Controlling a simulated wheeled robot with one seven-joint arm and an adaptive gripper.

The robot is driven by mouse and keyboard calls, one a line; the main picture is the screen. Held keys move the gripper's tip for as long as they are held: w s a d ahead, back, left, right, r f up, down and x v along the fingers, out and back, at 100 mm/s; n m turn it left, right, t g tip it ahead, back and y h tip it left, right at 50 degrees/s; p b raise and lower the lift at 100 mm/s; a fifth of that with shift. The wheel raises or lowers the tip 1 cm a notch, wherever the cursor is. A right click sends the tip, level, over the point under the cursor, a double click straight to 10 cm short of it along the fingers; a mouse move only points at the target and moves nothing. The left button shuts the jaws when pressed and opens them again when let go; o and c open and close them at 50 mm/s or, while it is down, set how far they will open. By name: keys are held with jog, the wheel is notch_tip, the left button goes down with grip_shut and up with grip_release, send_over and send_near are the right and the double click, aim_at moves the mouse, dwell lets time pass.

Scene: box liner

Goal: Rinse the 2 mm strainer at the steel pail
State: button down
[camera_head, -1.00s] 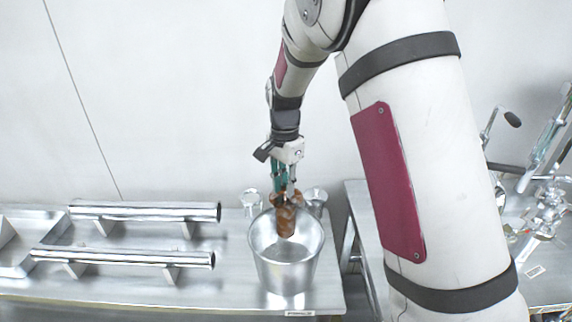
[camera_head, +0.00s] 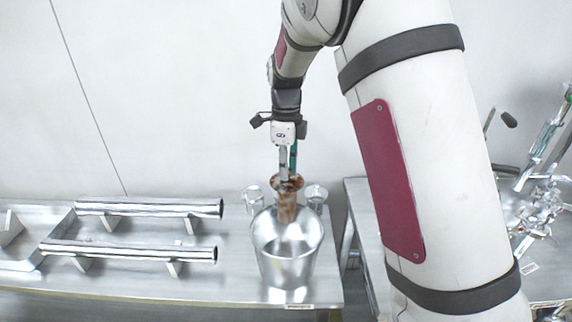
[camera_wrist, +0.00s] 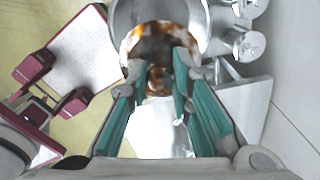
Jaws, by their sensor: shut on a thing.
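The strainer (camera_head: 287,204) is a narrow cylinder with a wider top rim, smeared brown. My gripper (camera_head: 286,178) is shut on its upper part and holds it about upright. The steel pail (camera_head: 288,268) stands on the bench below, and the strainer's lower end overlaps the pail's far rim. I cannot tell how far it reaches into the mouth. In the wrist view my gripper's teal fingers (camera_wrist: 160,70) meet the near rim of the strainer (camera_wrist: 153,30), which shows brown residue. The strainer's mesh size cannot be read.
Two small metal vessels (camera_head: 253,198) (camera_head: 316,195) stand behind the pail. Two horizontal steel tubes (camera_head: 150,207) (camera_head: 130,251) rest on supports at left. A second bench with metal fittings (camera_head: 540,205) is at right, past a gap. The wall is close behind.

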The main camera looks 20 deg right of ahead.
aim_at(286, 199)
jog(key=shift+f+b, duration=1.9)
jog(key=shift+f, duration=4.15)
notch_tip(286, 199, down, 10)
jog(key=b, duration=0.4)
jog(key=shift+b, duration=0.4)
jog(key=shift+r+p, duration=2.75)
jog(key=shift+r, duration=2.9)
jog(key=shift+r+p, duration=1.6)
jog(key=shift+r, duration=3.8)
